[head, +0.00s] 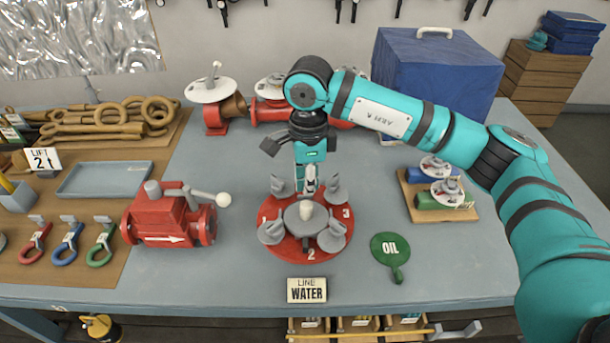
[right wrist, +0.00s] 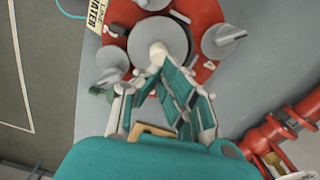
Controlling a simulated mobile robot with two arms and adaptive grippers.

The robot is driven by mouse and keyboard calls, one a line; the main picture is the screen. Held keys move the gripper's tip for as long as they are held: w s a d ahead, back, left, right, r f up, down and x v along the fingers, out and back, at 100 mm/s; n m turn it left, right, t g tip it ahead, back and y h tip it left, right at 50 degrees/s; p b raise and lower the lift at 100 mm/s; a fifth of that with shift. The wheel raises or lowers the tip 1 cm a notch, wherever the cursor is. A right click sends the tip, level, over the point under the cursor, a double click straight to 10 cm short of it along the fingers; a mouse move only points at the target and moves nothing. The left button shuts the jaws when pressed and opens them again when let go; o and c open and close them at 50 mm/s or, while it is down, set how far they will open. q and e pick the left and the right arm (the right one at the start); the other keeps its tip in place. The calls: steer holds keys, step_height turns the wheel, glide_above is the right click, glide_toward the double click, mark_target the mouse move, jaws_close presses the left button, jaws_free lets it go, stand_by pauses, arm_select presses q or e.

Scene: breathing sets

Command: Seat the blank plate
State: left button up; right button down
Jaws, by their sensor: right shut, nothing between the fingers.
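A grey round plate (head: 293,219) with a pale knob (head: 306,209) lies at the middle of a red round base (head: 285,250). Several grey clamps stand around it on the base, near the numbers. I take this grey disc to be the blank plate; it also shows in the right wrist view (right wrist: 143,37). My right gripper (head: 309,188) points down just above the knob, shut and empty. In the right wrist view its fingertips (right wrist: 165,66) meet close to the knob; I cannot tell if they touch it. My left gripper is not in view.
A "LINE WATER" sign (head: 307,290) stands in front of the base. A green "OIL" tag (head: 390,250) lies to the right. A red valve (head: 165,220) stands left, and a wooden board (head: 457,212) with small valves right. Red pipework (head: 262,112) stands behind.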

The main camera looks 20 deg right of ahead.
mark_target(307, 205)
steer(key=shift+a+f, duration=0.2)
steer(key=shift+f, duration=1)
steer(key=shift+f+b, duration=0.35)
steer(key=shift+f, duration=0.1)
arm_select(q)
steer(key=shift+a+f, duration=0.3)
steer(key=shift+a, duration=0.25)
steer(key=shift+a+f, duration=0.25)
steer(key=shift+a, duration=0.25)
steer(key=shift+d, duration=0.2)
arm_select(e)
steer(key=shift+f+b, duration=0.2)
steer(key=shift+b, duration=0.15)
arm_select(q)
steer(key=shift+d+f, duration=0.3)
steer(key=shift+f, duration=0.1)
arm_select(e)
steer(key=shift+f, duration=0.1)
arm_select(q)
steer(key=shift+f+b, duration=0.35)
steer(key=shift+b, duration=0.05)
arm_select(e)
steer(key=shift+s+f, duration=0.15)
steer(key=shift+f, duration=0.1)
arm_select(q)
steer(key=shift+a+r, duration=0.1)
arm_select(e)
steer(key=shift+r, duration=0.1)
